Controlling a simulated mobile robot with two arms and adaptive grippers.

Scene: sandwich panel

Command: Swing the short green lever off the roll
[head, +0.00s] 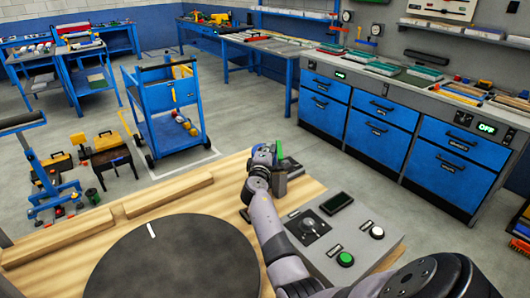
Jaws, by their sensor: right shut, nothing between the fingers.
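My right arm reaches in from the lower right across the wooden bench. Its gripper (264,152) is shut and empty at the far edge of the bench, pointing away from me. A small dark block (292,168) stands just right of the gripper. A grey-green piece (279,187) shows close beside my wrist, but I cannot tell what it is. My left gripper is not in view.
A large dark round plate (175,262) covers the bench's front left, with wooden strips (168,195) behind it. A grey control box (385,247) with a green button (345,259) lies right of my forearm. Beyond the bench stand a blue trolley (165,110) and blue cabinets (380,125).

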